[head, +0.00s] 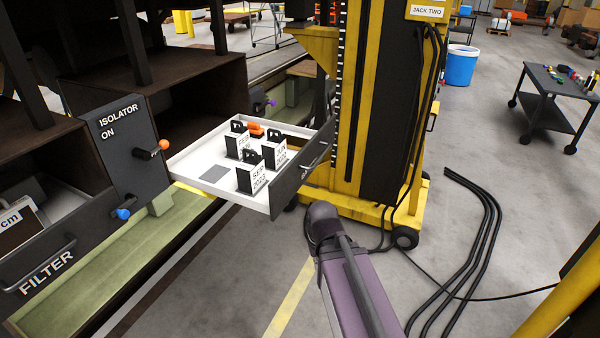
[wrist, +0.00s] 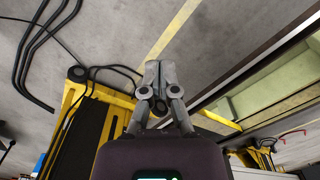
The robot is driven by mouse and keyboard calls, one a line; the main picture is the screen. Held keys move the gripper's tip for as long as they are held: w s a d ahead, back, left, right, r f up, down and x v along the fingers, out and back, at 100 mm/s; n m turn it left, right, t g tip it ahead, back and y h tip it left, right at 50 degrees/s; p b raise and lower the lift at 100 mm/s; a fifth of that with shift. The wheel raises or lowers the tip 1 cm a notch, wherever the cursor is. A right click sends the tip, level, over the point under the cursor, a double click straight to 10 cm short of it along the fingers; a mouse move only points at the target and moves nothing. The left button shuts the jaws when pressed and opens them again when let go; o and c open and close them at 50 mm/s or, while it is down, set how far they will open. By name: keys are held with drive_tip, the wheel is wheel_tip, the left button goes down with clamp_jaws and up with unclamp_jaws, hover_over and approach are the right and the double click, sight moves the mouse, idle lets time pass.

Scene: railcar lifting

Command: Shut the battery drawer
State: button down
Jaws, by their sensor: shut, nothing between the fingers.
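The battery drawer (head: 205,173) stands pulled out of the dark railcar side in the head view. It has a white tray and a dark front panel (head: 290,188) with a handle (head: 315,152). Several black-and-white labelled batteries (head: 251,178) stand in it, with a small orange item (head: 256,129) at the back. My gripper (wrist: 158,66) is shut and empty in the wrist view, with bare floor beyond its fingers. In the head view my arm reaches up to just in front of the drawer's near corner; the fingers cannot be made out there. The wrist view does not show the drawer.
The yellow jack (head: 318,60) stands close behind and right of the drawer front. Black cables (head: 470,215) lie on the floor at right. An isolator box (head: 125,140) with an orange-tipped handle and a FILTER drawer (head: 45,272) are at left. A dark cart (head: 550,95) stands far right.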

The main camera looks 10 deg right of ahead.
drive_tip(key=shift+w+d, duration=0.2)
drive_tip(key=shift+d, duration=0.1)
drive_tip(key=w+d+f+m+t+y+b, duration=0.1)
drive_tip(key=w+m+t+y+b, duration=0.2)
drive_tip(key=w+y+b, duration=0.75)
drive_tip(key=w+d+r+m+t+y, duration=0.2)
drive_tip(key=w+d+r+t, duration=0.1)
drive_tip(key=w+d, duration=0.3)
drive_tip(key=w+d+r+m+t+y+b, duration=0.1)
drive_tip(key=w+d+r+m+t+y, duration=0.1)
drive_tip(key=w+d+r+t, duration=0.2)
drive_tip(key=w+d, duration=0.2)
drive_tip(key=d, duration=0.1)
drive_tip(key=shift+w+r+t+b, duration=0.25)
drive_tip(key=shift+w+t+b, duration=0.05)
drive_tip(key=shift+w+t, duration=0.1)
